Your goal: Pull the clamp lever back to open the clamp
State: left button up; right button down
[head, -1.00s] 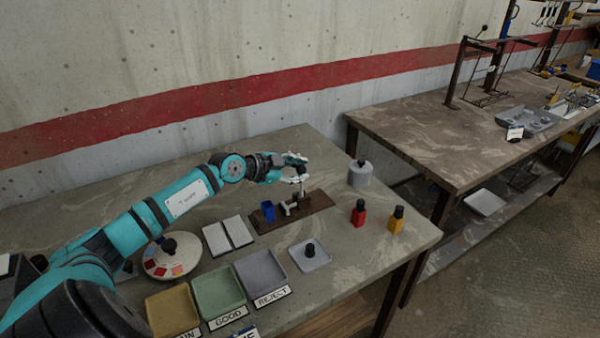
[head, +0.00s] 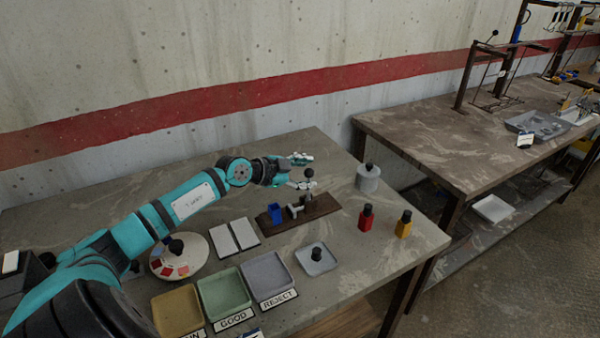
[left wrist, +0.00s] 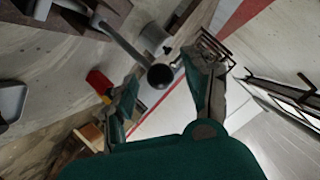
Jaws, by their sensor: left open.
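The clamp (head: 294,209) stands on a dark brown board on the near table. Its lever (left wrist: 122,42) rises to a black ball knob (head: 309,173), upright in the head view. My left gripper (head: 302,172) is open, with its fingers spread beside the knob. In the left wrist view the knob (left wrist: 160,75) shows between the two fingers of the gripper (left wrist: 163,86). I cannot tell whether either finger touches it. My right gripper is not in view.
A blue block-like holder (head: 274,213) stands on the same board, left of the clamp. A grey cylinder (head: 368,180) stands to the right, with a red bottle (head: 366,219) and a yellow bottle (head: 403,226) nearer. Trays (head: 222,295) line the front edge.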

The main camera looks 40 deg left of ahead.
pick_arm(q)
jog(key=shift+s+a+r, duration=0.15)
jog(key=shift+s+a, duration=0.05)
jog(key=shift+s, duration=0.3)
jog(key=v, duration=1.1)
jog(key=shift+d, duration=0.1)
